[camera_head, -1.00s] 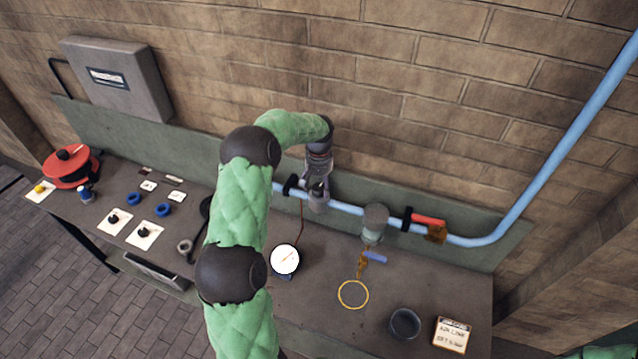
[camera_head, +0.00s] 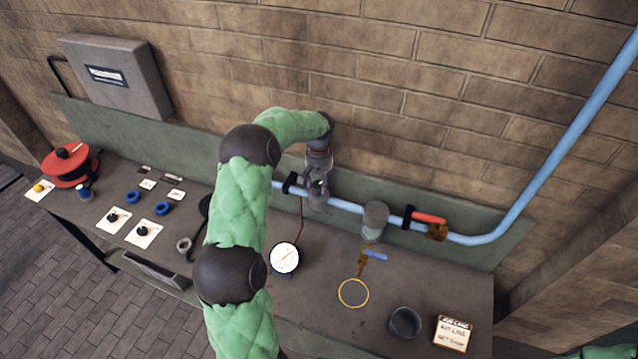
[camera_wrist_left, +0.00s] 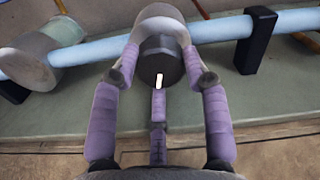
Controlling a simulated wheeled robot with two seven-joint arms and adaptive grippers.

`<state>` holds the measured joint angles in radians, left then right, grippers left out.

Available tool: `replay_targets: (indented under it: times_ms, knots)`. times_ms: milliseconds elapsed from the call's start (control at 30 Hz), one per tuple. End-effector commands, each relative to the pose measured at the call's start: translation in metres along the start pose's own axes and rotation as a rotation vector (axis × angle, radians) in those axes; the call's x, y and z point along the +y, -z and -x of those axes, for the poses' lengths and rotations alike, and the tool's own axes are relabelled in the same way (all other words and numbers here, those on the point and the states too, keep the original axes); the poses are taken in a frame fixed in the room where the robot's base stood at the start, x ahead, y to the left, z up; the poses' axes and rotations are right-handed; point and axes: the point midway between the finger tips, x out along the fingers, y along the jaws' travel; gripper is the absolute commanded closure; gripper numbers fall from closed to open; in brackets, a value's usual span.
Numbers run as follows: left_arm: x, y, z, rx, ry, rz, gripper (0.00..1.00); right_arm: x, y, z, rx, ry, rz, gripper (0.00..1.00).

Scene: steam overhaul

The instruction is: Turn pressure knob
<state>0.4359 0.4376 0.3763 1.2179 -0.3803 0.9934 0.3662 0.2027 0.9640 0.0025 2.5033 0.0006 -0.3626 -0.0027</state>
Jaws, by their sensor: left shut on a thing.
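The pressure knob (camera_wrist_left: 160,62) is a dark round knob with a white mark, on a pale grey body set on the blue pipe (camera_wrist_left: 105,48). My left gripper (camera_head: 318,188) is over it at the pipe in the head view. In the left wrist view its purple-padded fingers (camera_wrist_left: 159,72) are closed around the knob, and the white mark points toward the bottom of the picture. In the head view the gripper mostly hides the knob. A round white gauge (camera_head: 285,258) stands on the bench below the pipe. My right gripper is not in view.
On the pipe to the right are a grey cylinder (camera_head: 375,217) and a red-handled valve (camera_head: 430,218). A yellow ring (camera_head: 353,293), a dark cup (camera_head: 405,322) and a written card (camera_head: 453,333) are on the bench (camera_head: 325,325). The brick wall is close behind.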

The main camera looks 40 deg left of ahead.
Motion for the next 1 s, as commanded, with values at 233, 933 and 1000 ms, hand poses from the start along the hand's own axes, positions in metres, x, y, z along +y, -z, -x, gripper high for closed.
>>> replay_targets:
  times_ms: [233, 933, 1000]
  knots:
    - [0.0, 0.002, 0.002, 0.005, -0.001, 0.002, 0.3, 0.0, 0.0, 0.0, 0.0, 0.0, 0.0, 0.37]
    - [0.0, 0.002, 0.07, 0.007, -0.002, 0.002, 0.3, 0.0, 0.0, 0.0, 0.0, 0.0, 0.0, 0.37]
    - [0.0, 0.002, 0.083, 0.006, -0.002, 0.002, 0.3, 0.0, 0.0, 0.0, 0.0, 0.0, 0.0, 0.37]
